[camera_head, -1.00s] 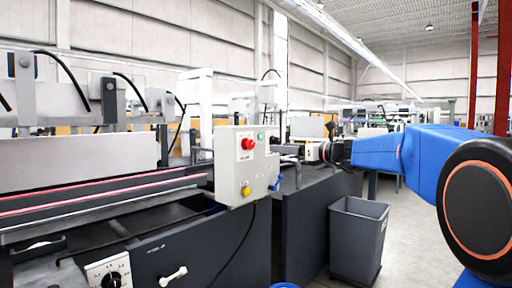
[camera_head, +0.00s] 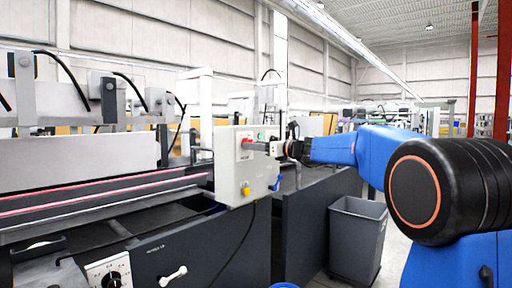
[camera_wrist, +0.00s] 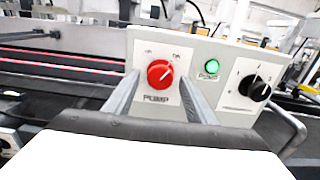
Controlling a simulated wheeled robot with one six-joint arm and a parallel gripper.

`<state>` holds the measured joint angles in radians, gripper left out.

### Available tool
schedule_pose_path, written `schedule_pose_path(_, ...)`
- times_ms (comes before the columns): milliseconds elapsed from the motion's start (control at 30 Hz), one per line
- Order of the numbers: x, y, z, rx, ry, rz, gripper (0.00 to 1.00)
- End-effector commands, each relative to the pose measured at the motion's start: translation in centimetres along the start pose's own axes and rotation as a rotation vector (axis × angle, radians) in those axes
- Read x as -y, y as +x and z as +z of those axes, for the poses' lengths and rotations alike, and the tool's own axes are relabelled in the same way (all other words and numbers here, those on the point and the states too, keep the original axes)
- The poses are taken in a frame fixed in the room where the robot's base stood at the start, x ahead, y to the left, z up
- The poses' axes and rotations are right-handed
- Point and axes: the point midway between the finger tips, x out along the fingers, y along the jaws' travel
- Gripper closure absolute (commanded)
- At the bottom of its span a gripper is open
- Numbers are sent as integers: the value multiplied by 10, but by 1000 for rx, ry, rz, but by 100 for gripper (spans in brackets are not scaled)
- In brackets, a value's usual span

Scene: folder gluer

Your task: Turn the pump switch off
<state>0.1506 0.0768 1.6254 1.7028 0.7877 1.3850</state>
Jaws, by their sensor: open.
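The pump switch (camera_wrist: 160,73) is a round red knob on a pale control box (camera_head: 233,180), with "PUMP" printed below it in the wrist view. Its white pointer mark leans to the upper right, towards the label that appears to read ON. My gripper (camera_wrist: 158,77) is open, with one finger on each side of the knob. I cannot tell whether the fingers touch it. In the head view my gripper (camera_head: 258,147) is at the box's face and partly hides the red knob (camera_head: 247,142).
A green pump lamp (camera_wrist: 211,66) looks lit right of the knob. A black selector knob (camera_wrist: 259,91) sits further right. A yellow button (camera_head: 246,191) is low on the box. A grey bin (camera_head: 357,240) stands on the floor right of the machine (camera_head: 190,250).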

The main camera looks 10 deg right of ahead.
Motion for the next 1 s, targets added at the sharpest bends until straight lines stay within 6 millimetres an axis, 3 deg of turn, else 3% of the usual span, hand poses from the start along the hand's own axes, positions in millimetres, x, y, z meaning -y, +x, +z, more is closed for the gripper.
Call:
schedule_pose_path(200,0,0,0,0,0,0,50)
schedule_pose_path(367,0,0,0,0,0,0,88)
schedule_pose_path(400,0,0,0,0,0,0,90)
schedule_pose_path(733,0,0,0,0,-39,0,90)
schedule_pose_path(1000,1,0,0,0,-200,0,90)
